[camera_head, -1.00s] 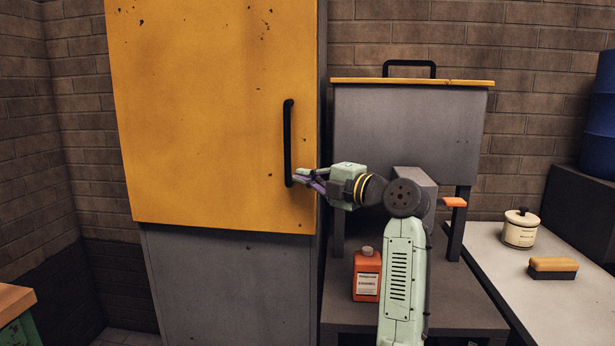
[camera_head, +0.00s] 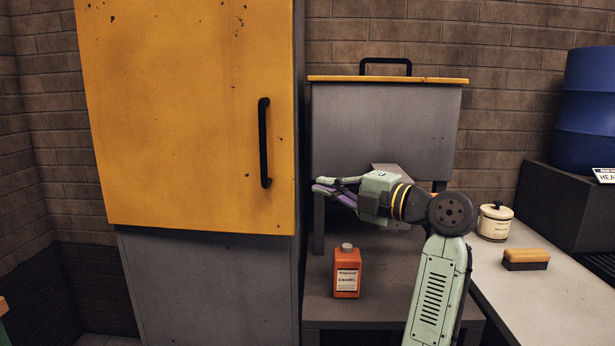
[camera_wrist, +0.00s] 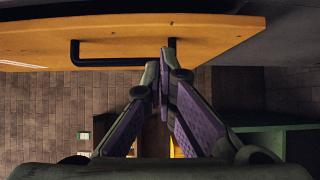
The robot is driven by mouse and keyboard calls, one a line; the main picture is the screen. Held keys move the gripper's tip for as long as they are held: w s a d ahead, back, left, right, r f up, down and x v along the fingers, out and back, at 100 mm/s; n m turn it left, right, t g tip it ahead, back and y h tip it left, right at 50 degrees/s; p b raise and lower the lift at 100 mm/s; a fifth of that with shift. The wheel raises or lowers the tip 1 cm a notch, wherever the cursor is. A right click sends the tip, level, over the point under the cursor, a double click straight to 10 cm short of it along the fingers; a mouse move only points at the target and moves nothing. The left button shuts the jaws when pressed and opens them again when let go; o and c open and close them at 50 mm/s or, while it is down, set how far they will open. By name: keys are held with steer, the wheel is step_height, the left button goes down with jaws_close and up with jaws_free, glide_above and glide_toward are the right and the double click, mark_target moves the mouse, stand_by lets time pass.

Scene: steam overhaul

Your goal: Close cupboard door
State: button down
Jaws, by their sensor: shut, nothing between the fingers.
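The yellow cupboard door (camera_head: 185,120) covers the upper front of the tall grey cupboard (camera_head: 215,290) in the head view. It looks flush or nearly flush; I cannot tell whether a thin gap is left. Its black bar handle (camera_head: 264,142) is upright near the right edge. In the wrist view the door (camera_wrist: 220,32) spans the top, with the handle (camera_wrist: 110,62) below it. My gripper (camera_head: 318,186) is shut and empty, just right of the door's right edge in the head view. Its fingertips (camera_wrist: 164,60) appear near one end of the handle in the wrist view.
A grey bin with a yellow lid (camera_head: 385,79) stands behind my gripper. A cream pot (camera_head: 494,222) and a brush (camera_head: 526,260) sit on the right bench, near a blue drum (camera_head: 588,105).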

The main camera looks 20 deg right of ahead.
mark_target(293, 158)
steer(key=s+a+r+m+t+h+p, duration=0.1)
steer(key=s+a+r+m+h+p, duration=0.1)
steer(key=s+a+r+h+p, duration=0.3)
steer(key=shift+t+y, duration=0.3)
steer(key=shift+y, duration=0.5)
steer(key=w+p, duration=0.2)
steer(key=w, duration=0.2)
steer(key=w+f+p, duration=0.1)
steer(key=w+p, duration=0.1)
steer(key=w, duration=0.2)
steer(key=w+a+f+p, duration=0.1)
steer(key=w+p, duration=0.1)
steer(key=w, duration=0.2)
steer(key=shift+w+f, duration=0.15)
steer(key=shift+w, duration=0.15)
steer(key=shift+w+d+f, duration=0.1)
steer(key=shift+w, duration=0.25)
steer(key=w+d, duration=0.1)
steer(key=w+b, duration=0.1)
steer(key=w, duration=0.1)
steer(key=shift+d+f, duration=0.1)
steer(key=shift+d, duration=0.3)
steer(key=shift+w+d, duration=0.2)
steer(key=shift+w, duration=0.05)
steer(key=shift+r, duration=0.45)
